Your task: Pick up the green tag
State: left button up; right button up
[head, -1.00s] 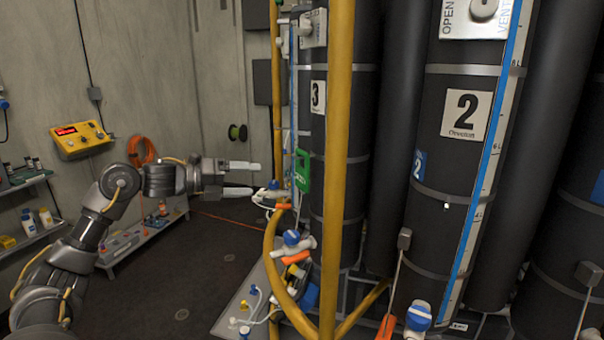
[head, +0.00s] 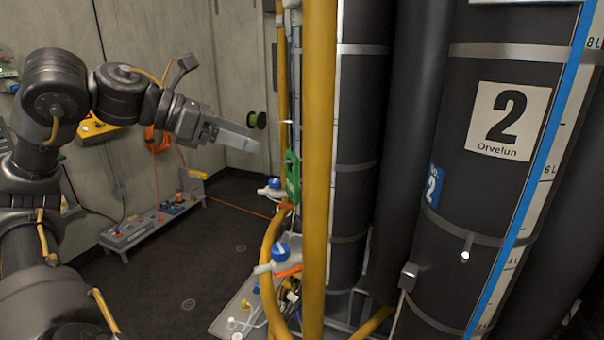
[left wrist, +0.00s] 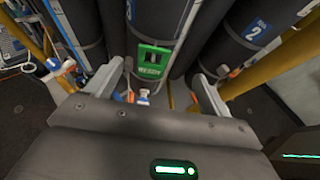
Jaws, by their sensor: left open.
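The green tag (head: 292,177) hangs upright by the dark cylinders, partly hidden behind the yellow post in the head view. In the left wrist view the green tag (left wrist: 153,61) faces me, with a dark slot at its top and pale lettering below. My left gripper (head: 245,138) is open and empty, to the left of the tag and a little above it, apart from it. In the left wrist view its two fingers (left wrist: 153,90) spread to either side below the tag. My right gripper is not in view.
A yellow post (head: 319,190) stands just right of the tag. Blue-capped valves (head: 281,252) and a curved yellow pipe (head: 268,285) are below it. The number 2 cylinder (head: 470,200) fills the right. Open floor (head: 200,275) lies at left.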

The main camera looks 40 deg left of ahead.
aim_at(290, 155)
pick_arm(q)
jog(key=p+x, duration=0.2)
jog(key=x, duration=0.1)
jog(key=p+x, duration=0.5)
jog(key=x, duration=0.1)
jog(key=shift+w+a+f+p, duration=0.2)
jog(key=shift+w+a+p, duration=0.05)
jog(key=shift+a+p, duration=0.15)
jog(key=shift+w+d+f, duration=0.2)
jog(key=shift+w+f, duration=0.05)
jog(key=shift+f, duration=0.05)
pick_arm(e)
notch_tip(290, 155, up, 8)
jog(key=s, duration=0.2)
pick_arm(q)
jog(key=c, duration=1.3)
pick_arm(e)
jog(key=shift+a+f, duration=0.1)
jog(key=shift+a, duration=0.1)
